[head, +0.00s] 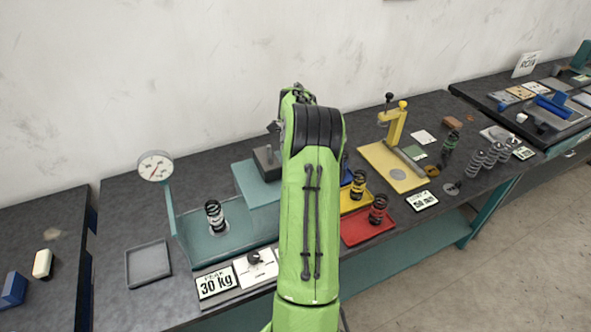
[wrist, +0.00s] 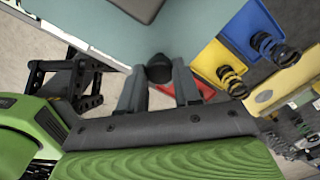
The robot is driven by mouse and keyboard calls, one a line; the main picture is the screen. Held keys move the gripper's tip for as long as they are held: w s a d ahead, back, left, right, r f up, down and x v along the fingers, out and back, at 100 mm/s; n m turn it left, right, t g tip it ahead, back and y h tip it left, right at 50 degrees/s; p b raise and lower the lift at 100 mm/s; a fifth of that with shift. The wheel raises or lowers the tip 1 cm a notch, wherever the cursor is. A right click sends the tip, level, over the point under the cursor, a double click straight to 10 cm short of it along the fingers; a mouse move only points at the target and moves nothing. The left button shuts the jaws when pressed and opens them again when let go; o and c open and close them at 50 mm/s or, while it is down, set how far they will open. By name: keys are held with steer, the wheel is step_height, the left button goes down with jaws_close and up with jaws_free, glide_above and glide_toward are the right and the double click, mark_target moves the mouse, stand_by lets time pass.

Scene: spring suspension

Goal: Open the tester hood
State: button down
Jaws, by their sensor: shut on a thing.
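The tester is a teal machine with a round dial gauge (head: 155,166) on a post at its left. A black spring (head: 215,215) stands on its teal bed (head: 200,245). A raised teal block or cover (head: 258,187) adjoins the bed at right, partly hidden by my green arm. In the wrist view, a broad teal surface (wrist: 130,38), seemingly the hood, fills the upper middle. My gripper (wrist: 160,80) is shut on a dark round knob (wrist: 159,68) at that surface's near edge. My arm hides the gripper in the head view.
A "30 kg" card (head: 216,283) and a grey tray (head: 148,264) lie near the front left. Yellow (head: 355,226) and red (head: 352,239) trays with springs lie right of my arm, beside a yellow press (head: 394,125). More loose springs stand at the far right.

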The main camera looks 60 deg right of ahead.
steer(key=c, duration=0.8)
jaws_free()
step_height(320, 180, up, 16)
steer(key=p, duration=0.2)
steer(key=shift+p, duration=0.35)
steer(key=shift+w, duration=0.1)
